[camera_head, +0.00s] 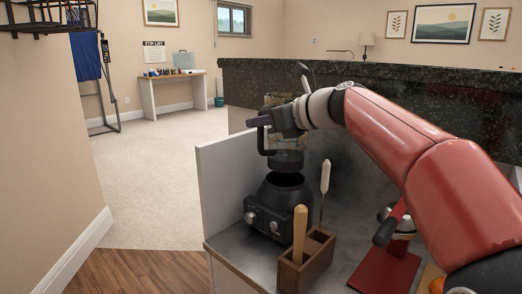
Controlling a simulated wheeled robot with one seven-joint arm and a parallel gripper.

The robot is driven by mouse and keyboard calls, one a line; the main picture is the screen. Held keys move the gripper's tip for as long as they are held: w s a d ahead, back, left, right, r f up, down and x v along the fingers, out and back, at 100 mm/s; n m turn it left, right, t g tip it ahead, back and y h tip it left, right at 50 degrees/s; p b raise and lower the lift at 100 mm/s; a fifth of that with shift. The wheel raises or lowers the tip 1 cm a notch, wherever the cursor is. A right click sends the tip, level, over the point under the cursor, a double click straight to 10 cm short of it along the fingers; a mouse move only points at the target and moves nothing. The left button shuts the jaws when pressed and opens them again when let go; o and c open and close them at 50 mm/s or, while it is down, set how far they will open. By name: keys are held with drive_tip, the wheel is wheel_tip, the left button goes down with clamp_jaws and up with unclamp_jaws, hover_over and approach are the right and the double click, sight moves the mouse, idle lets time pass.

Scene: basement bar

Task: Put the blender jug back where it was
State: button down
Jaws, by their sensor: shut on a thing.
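The blender jug (286,159) is a dark, see-through jug held above the blender base. My gripper (266,127) is shut on the jug at its upper left side, where the handle appears to be, though the fingers are small and dark here. The black blender base (268,222), with knobs on its front, stands on the grey counter. Its round dark top opening lies just below the jug's bottom. The jug looks roughly upright and nearly over the opening. I cannot tell the exact gap. My gripper and wrist hide part of the jug's upper half.
A wooden utensil box (308,262) with upright handles stands in front of the base, to the right. A white utensil handle (325,177) rises beside the base. A red stand (386,268) is further right. A white panel (217,190) edges the counter at left; a dark stone ledge (440,108) runs behind.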

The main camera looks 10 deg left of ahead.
sight(263, 140)
drive_tip(key=shift+f+b, duration=0.75)
drive_tip(key=shift+f, duration=1.55)
drive_tip(key=c, duration=1.4)
unclamp_jaws()
drive_tip(key=shift+f, duration=0.1)
drive_tip(key=shift+d, duration=0.15)
drive_tip(key=v, duration=1.2)
